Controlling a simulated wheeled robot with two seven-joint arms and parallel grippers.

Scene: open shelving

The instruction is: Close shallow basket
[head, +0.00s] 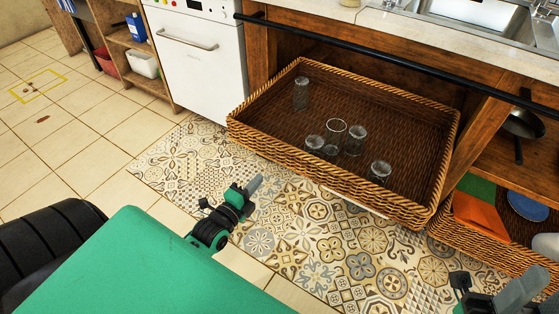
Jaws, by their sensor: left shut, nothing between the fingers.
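The shallow basket (250,146) is a wide, low wicker tray pulled out from under the counter, standing forward of the wooden frame. Several clear glasses stand inside it, among them one near the back left (301,94) and one near the front right (379,172). My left gripper (257,184) is shut and empty, in front of the basket's front left side and apart from it. My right gripper (522,289) shows at the bottom right corner, partly cut off by the frame; its jaw state is unclear.
A dark rail (390,63) runs along the counter front above the basket. A lower wicker basket (470,240) with an orange item (480,214) sits at right. A white dishwasher (198,55) stands at left. The patterned floor in front is clear.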

